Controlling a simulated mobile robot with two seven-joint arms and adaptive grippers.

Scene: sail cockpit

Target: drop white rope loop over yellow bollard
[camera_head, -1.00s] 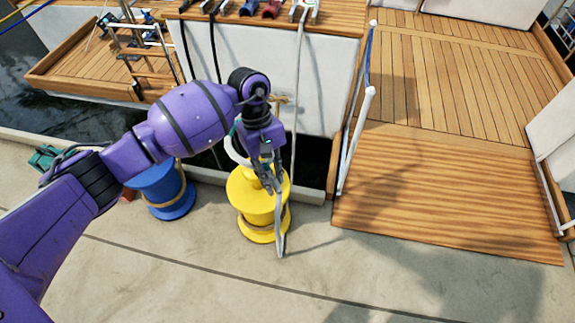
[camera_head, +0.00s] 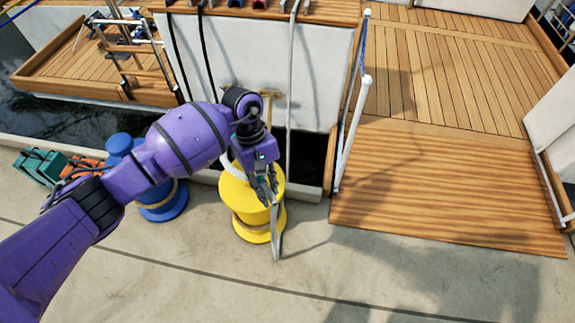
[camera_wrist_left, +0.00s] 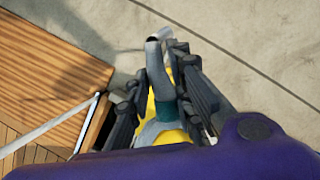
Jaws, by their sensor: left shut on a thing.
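The yellow bollard (camera_head: 238,194) stands on the quay near its edge, with a tan rope wound round its lower part. My left gripper (camera_head: 268,193) is over the bollard's right side, pointing down. It is shut on the white rope loop (camera_head: 278,238), part of which hangs down in front of the bollard's right side. Another pale part shows behind the gripper at the bollard's top left. In the left wrist view, the rope (camera_wrist_left: 155,62) and a teal sleeve (camera_wrist_left: 167,111) lie between the fingers, with yellow behind. I cannot tell whether the loop encircles the bollard. My right gripper is not in view.
A blue bollard (camera_head: 164,203) stands to the left, partly behind my arm. Green (camera_head: 38,166) and orange things lie farther left. A wooden gangway (camera_head: 440,200) with a white post (camera_head: 352,135) is on the right. The boat's white hull rises behind. The front quay is clear.

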